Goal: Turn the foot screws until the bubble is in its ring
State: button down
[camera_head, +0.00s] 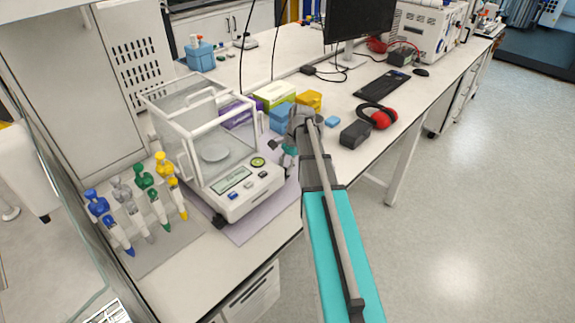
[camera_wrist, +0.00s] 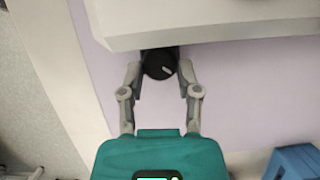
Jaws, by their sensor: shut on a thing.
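The balance (camera_head: 232,197), with a clear glass draft shield, stands on a lilac mat (camera_head: 243,231) in the head view. A round green level vial (camera_head: 258,162) sits on its front panel; the bubble is too small to place against its ring. A black foot screw (camera_head: 218,221) shows under the front left corner. In the wrist view, another black foot screw (camera_wrist: 159,64) with a pale mark stands under the balance's edge. My gripper (camera_wrist: 160,78) is shut on this screw, a finger on each side. In the head view, my gripper (camera_head: 288,156) is at the balance's right front corner.
Several coloured pipettes (camera_head: 145,197) stand left of the balance. Blue (camera_head: 281,118) and yellow (camera_head: 309,101) boxes stand close behind my gripper. Red ear muffs (camera_head: 380,117) and a dark box (camera_head: 355,133) lie to the right. The bench's front strip is clear.

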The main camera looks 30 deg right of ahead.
jog(key=shift+w+a+m, duration=0.1)
jog(key=shift+a+m, duration=0.05)
jog(key=shift+m, duration=0.45)
jog(key=shift+t, duration=0.3)
jog(key=shift+c, duration=1.5)
grip_release()
jog(key=shift+w, duration=0.15)
